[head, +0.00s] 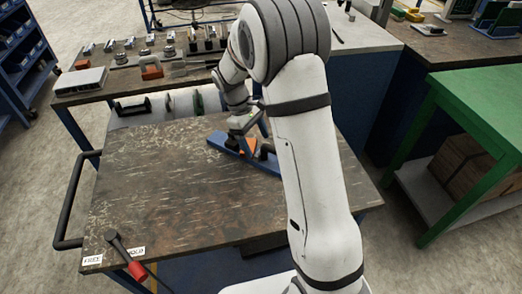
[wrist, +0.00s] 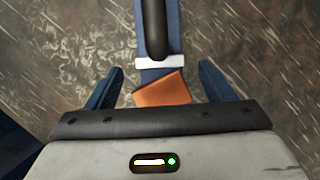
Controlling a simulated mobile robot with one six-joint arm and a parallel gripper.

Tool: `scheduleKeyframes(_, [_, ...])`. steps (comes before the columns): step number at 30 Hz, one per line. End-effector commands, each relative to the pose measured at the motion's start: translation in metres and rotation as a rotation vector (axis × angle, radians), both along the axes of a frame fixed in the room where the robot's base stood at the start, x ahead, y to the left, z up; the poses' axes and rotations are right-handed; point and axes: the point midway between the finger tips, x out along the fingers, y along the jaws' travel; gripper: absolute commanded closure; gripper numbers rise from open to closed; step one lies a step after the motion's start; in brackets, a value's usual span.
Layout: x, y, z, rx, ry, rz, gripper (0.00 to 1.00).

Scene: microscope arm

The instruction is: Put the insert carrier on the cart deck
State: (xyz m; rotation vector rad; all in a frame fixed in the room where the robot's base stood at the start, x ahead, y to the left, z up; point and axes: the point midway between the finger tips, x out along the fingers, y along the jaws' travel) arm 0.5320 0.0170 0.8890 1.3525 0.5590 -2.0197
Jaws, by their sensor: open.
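The insert carrier (head: 268,164) looks like a long flat blue bar with an orange block and dark upright parts on it. It lies on the worn brown cart deck (head: 165,190), toward its back right, partly hidden by my arm in the head view. In the wrist view the blue carrier (wrist: 173,38) runs up the picture, with a black handle, a white band and an orange block. My gripper (wrist: 158,88) is open, one dark blue finger on each side of the orange block, with a gap visible on both sides. My gripper (head: 245,123) is just above the carrier in the head view.
A hammer-like tool with a red end (head: 126,257) lies at the deck's front left, near labels reading FREE and HOLD. A black push handle (head: 72,205) is on the left. Behind stands a bench with several small parts (head: 150,68); a green table (head: 480,100) is at right.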

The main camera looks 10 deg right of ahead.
Motion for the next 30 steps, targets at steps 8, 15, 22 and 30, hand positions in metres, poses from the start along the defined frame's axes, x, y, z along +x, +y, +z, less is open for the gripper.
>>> scheduleKeyframes(8, [0.014, 0.014, 0.048, 0.000, -0.002, -0.001, 0.24])
scheduleKeyframes(15, [0.009, 0.014, 0.070, 0.007, -0.026, -0.027, 0.24])
scheduleKeyframes(22, [-0.049, 0.001, 0.112, 0.057, -0.178, -0.201, 0.24])
scheduleKeyframes(30, [-0.138, -0.012, 0.139, 0.137, -0.381, -0.464, 0.24])
